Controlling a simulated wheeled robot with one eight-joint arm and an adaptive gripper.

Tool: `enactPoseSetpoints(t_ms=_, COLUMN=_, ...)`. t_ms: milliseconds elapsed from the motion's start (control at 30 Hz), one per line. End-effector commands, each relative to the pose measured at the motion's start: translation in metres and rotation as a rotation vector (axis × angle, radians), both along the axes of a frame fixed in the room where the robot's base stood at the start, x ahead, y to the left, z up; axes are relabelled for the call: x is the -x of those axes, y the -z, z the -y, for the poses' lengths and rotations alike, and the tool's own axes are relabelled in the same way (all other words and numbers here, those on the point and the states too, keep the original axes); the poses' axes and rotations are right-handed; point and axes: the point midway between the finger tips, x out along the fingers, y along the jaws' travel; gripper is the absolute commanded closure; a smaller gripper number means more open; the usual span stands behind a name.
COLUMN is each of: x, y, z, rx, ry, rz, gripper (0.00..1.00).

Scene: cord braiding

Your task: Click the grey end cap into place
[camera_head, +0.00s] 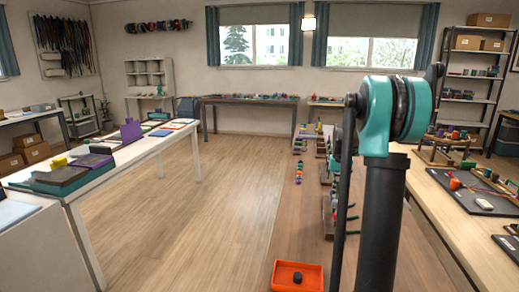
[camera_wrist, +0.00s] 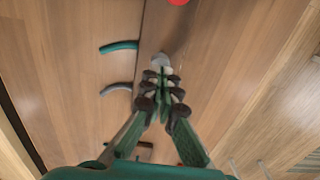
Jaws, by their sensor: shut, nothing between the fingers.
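My gripper (camera_wrist: 163,78) is shut with its fingertips together and nothing between them. A small pale grey piece (camera_wrist: 161,59) lies just beyond the fingertips in the wrist view. It may be the grey end cap, and I cannot tell whether the fingers touch it or whether it is seated on anything. In the head view my arm stands upright at the right, and my gripper is out of sight. I cannot pick out the end cap there.
In the wrist view, a teal curved piece (camera_wrist: 118,46) and a grey curved piece (camera_wrist: 117,89) lie left, with a red piece (camera_wrist: 178,2) at the top. In the head view, an orange tray (camera_head: 279,281) sits low; the right bench (camera_head: 452,219) holds dark boards. The floor between the benches is clear.

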Motion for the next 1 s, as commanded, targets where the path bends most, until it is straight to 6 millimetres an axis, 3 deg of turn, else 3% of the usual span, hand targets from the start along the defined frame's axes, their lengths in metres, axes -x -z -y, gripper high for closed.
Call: enactPoseSetpoints(t_ms=1000, x=-0.0001, y=0.0082, z=0.0000, rx=0.000, ry=0.000, rz=0.000, gripper=1.00)
